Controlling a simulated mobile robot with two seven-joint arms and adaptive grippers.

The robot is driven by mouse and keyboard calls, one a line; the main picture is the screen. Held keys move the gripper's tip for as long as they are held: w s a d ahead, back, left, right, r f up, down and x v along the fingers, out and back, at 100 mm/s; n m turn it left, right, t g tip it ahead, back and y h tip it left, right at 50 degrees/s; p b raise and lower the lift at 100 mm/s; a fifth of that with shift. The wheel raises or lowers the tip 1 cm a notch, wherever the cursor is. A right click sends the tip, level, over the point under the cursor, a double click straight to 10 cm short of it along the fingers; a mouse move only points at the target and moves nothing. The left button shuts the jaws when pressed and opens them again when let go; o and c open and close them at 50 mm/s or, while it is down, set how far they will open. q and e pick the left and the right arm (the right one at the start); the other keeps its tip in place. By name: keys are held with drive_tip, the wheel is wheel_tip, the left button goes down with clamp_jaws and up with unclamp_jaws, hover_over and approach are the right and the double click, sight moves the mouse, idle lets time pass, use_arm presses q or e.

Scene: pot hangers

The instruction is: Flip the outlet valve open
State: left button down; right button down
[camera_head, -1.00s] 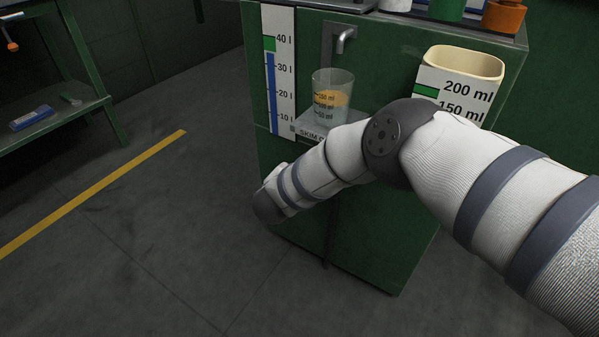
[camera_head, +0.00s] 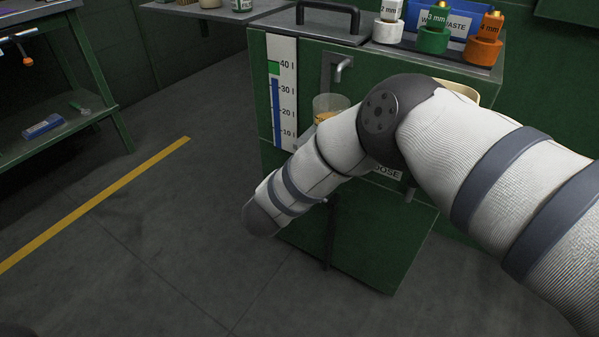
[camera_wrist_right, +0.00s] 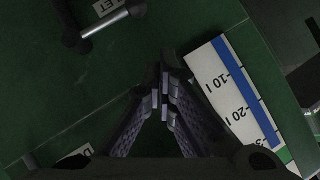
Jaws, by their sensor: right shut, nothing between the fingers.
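In the right wrist view, a lever-like metal bar (camera_wrist_right: 105,24) with dark ends sits on the green cabinet face, beside a white label (camera_wrist_right: 108,6) ending in "LET". I take it for the outlet valve's handle. My right gripper (camera_wrist_right: 163,88) is shut and empty, with its fingertips together in front of the green face. The bar is up and left of the fingertips, apart from them. In the head view my own right arm hides the gripper and the valve.
The green cabinet (camera_head: 370,240) carries a level gauge (camera_head: 283,95), also in the right wrist view (camera_wrist_right: 232,95). A metal spout (camera_head: 343,66) stands over a beaker (camera_head: 328,104), partly hidden by my arm. Bottles (camera_head: 435,35) stand on top. Floor at the left is clear.

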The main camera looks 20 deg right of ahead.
drive_tip(key=shift+p+v, duration=0.35)
drive_tip(key=shift+v, duration=1.55)
drive_tip(key=shift+w+a, duration=0.2)
